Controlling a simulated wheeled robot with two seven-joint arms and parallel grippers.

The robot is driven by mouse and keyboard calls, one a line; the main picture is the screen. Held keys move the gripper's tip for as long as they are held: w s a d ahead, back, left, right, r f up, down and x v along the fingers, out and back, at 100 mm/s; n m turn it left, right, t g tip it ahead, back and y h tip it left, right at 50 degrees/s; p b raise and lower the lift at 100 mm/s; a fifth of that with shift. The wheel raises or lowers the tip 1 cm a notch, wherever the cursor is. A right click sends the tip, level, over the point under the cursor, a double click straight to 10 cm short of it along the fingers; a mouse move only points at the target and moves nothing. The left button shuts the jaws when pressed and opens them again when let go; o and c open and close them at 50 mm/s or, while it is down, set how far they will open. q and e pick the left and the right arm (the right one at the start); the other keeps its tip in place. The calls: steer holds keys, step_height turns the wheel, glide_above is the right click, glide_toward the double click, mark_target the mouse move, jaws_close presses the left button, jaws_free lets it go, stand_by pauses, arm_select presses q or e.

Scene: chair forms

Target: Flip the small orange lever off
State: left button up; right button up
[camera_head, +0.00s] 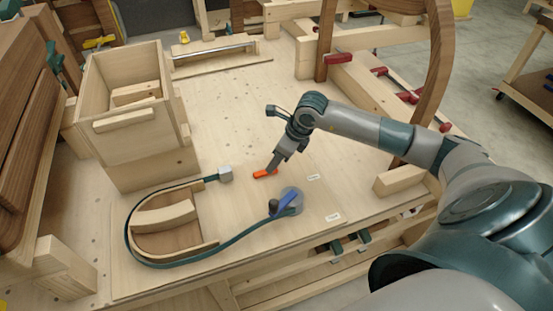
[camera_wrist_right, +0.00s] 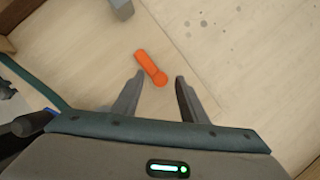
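The small orange lever (camera_head: 262,174) lies flat on the light wooden tabletop, near the middle of the head view. In the right wrist view the lever (camera_wrist_right: 149,65) runs from upper left to a rounded end at lower right. My right gripper (camera_head: 272,169) is directly by it, pointing down, partly blocking one end in the head view. In the wrist view the right gripper (camera_wrist_right: 159,76) is open and empty, with the rounded end between its fingertips in the picture. I cannot tell whether they touch. My left gripper is not in view.
A larger blue lever on a round grey base (camera_head: 291,205) stands nearby. Small white labels (camera_head: 333,217) lie at right. A teal strap (camera_head: 130,240) curves around a wooden form at left, ending in a grey block (camera_head: 225,173). A wooden box (camera_head: 130,115) stands behind it.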

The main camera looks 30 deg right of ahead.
stand_by(0.3)
steer(key=shift+s+d+r+b, duration=0.15)
steer(key=shift+r+b, duration=0.15)
steer(key=shift+r, duration=0.15)
steer(key=b+v, duration=0.6)
steer(key=v, duration=1)
steer(key=shift+s+r, duration=0.2)
steer(key=shift+r, duration=0.05)
steer(key=shift+f, duration=0.1)
